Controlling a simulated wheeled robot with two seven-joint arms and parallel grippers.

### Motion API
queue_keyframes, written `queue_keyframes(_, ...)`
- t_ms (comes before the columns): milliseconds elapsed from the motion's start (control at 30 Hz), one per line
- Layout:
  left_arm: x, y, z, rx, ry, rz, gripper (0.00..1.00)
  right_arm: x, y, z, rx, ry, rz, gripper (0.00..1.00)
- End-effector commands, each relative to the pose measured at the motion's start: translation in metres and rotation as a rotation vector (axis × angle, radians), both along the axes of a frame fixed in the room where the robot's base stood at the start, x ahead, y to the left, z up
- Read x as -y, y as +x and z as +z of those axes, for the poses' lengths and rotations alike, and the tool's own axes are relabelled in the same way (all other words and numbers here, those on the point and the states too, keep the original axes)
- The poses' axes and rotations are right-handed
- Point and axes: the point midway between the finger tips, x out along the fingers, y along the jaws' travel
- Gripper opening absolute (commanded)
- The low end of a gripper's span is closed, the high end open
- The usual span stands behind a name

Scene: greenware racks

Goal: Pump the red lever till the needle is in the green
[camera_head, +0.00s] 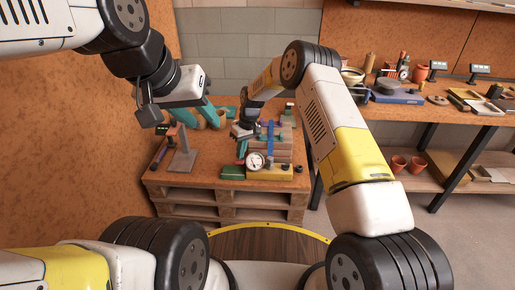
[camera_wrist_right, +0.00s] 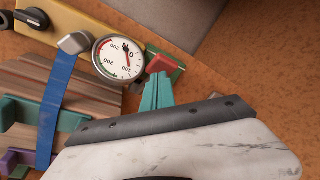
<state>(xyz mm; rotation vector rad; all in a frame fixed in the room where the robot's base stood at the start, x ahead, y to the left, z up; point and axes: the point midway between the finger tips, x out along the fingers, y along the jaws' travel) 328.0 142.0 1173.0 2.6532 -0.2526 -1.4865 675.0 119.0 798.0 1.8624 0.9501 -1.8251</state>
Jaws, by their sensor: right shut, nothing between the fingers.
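A round white pressure gauge (camera_head: 256,160) stands at the front of the pallet top; in the right wrist view its dial (camera_wrist_right: 118,57) is rotated, with its needle near the 0 side. A red part (camera_wrist_right: 163,64), possibly the red lever, lies beside the gauge on a green block (camera_wrist_right: 175,73), partly hidden by my fingers. My right gripper (camera_wrist_right: 157,92) is shut and empty, its teal fingertips close to the red part; contact cannot be told. In the head view my right gripper (camera_head: 242,149) is beside the gauge. My left gripper (camera_head: 198,115) is open, at the back left.
A yellow block (camera_wrist_right: 75,22) carries a black knob (camera_wrist_right: 35,18). A blue strap (camera_wrist_right: 56,100) crosses stacked boards. A grey stand (camera_head: 182,160) is on the left of the pallet (camera_head: 200,190). A workbench (camera_head: 420,112) with pots and tools is at right.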

Motion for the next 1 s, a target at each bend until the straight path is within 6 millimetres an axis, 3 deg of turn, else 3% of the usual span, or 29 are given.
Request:
queue_keyframes(367,0.000,0.000,0.000,0.000,0.000,0.000,0.36,0.000,0.000,-0.002,0.000,0.000,0.000,0.00)
queue_keyframes(1000,0.000,0.000,0.000,0.000,0.000,0.000,0.36,0.000,-0.008,-0.029,-0.001,-0.001,-0.001,0.00)
